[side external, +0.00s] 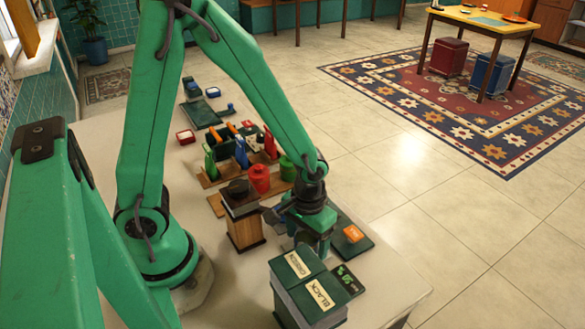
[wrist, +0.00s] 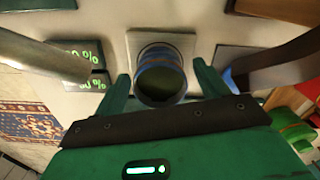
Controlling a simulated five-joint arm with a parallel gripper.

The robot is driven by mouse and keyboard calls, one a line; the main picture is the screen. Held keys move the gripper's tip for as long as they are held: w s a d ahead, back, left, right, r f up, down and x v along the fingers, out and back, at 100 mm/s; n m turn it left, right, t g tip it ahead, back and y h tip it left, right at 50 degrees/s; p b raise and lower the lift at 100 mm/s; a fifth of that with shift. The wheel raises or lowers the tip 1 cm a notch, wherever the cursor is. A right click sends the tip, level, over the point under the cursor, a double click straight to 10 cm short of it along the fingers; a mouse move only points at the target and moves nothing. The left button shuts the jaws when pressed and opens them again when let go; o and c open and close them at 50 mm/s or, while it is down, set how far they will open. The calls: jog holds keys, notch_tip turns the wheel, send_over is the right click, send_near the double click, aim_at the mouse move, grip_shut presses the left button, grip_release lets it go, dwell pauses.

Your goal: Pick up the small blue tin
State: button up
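The small blue tin (wrist: 160,75) shows in the wrist view as a round blue rim with a dark top. It is over a pale square plate (wrist: 150,43) on the table. My gripper (wrist: 163,85) is open, with one green finger to the left of the tin and one to the right. Narrow gaps show between the fingers and the tin. In the side view my gripper (side external: 313,238) is low over the table, behind the tea boxes. The tin is hidden there by the gripper and boxes.
Tea boxes labelled GREEN (side external: 298,264) and BLACK (side external: 320,295) stand close in front. A green-digit display (side external: 346,280) is beside them. A wooden box (side external: 243,220), a red tin (side external: 260,179) and a tray (side external: 362,245) crowd my gripper. The table's front right is clear.

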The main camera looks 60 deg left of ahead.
jog(key=c, duration=1.1)
jog(key=shift+o, duration=0.2)
jog(key=shift+r, duration=0.2)
notch_tip(320, 180, up, 10)
jog(key=shift+f, duration=0.15)
